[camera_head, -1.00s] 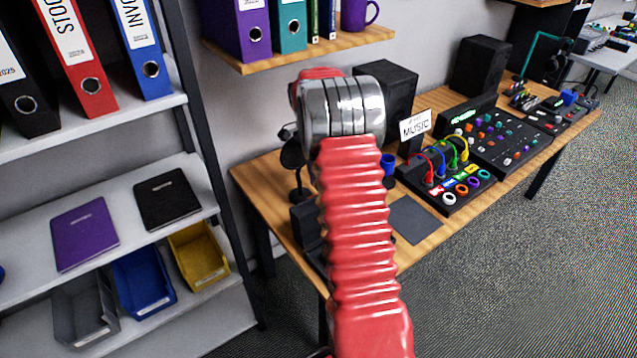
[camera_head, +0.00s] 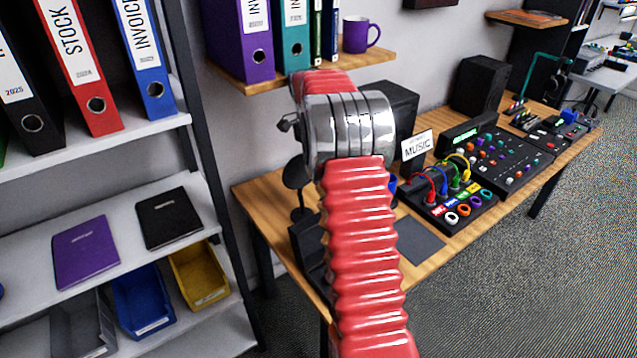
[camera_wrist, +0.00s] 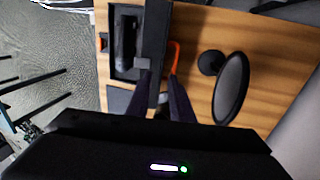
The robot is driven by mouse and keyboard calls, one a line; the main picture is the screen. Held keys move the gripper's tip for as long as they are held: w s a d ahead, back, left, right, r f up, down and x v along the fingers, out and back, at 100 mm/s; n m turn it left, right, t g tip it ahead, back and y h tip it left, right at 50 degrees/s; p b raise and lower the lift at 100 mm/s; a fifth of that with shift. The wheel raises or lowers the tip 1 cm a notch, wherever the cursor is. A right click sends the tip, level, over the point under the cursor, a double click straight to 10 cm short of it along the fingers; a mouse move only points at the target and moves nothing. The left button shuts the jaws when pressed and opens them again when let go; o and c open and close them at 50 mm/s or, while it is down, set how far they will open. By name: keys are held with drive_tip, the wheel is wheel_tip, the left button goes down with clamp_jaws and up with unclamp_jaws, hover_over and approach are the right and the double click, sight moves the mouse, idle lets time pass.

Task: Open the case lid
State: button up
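In the wrist view, a black case (camera_wrist: 113,72) lies on the wooden desk, with a dark elongated item (camera_wrist: 127,40) inside its open part. Its dark lid (camera_wrist: 156,35) stands raised along the right side of the opening. My gripper (camera_wrist: 158,76) has its two dark fingers apart, one on each side of the lid's near end; I cannot tell whether they touch it. An orange piece (camera_wrist: 175,55) shows just right of the lid. In the head view, the dark case (camera_head: 308,245) is partly hidden behind my red arm, and my fingers are hidden.
A round black stand (camera_wrist: 230,85) is right of the case. A shelf unit (camera_head: 185,215) stands left; a wall shelf (camera_head: 385,58) hangs above.

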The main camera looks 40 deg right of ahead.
drive_tip(key=shift+a+r, duration=0.15)
drive_tip(key=shift+r, duration=0.2)
drive_tip(key=shift+c, duration=0.7)
drive_tip(key=shift+a+r, duration=0.25)
drive_tip(key=shift+a, duration=0.15)
drive_tip(key=shift+c, duration=0.7)
drive_tip(key=shift+a+n+t, duration=0.3)
drive_tip(key=shift+n, duration=0.2)
drive_tip(key=shift+c, duration=0.9)
drive_tip(key=shift+w+a+n, duration=0.2)
drive_tip(key=shift+a+n, duration=0.15)
drive_tip(key=shift+n, duration=0.55)
clamp_jaws()
drive_tip(key=shift+w+a+f+n+t, duration=0.3)
drive_tip(key=shift+w+n+t, duration=0.15)
drive_tip(key=shift+n, duration=2.1)
drive_tip(key=shift+w+a+f+n+t, duration=0.3)
drive_tip(key=shift+w+n, duration=0.2)
drive_tip(key=shift+n, duration=2)
drive_tip(key=shift+w+a+f+n+t, duration=0.3)
drive_tip(key=shift+w+n+t, duration=0.2)
drive_tip(key=shift+n, duration=2.05)
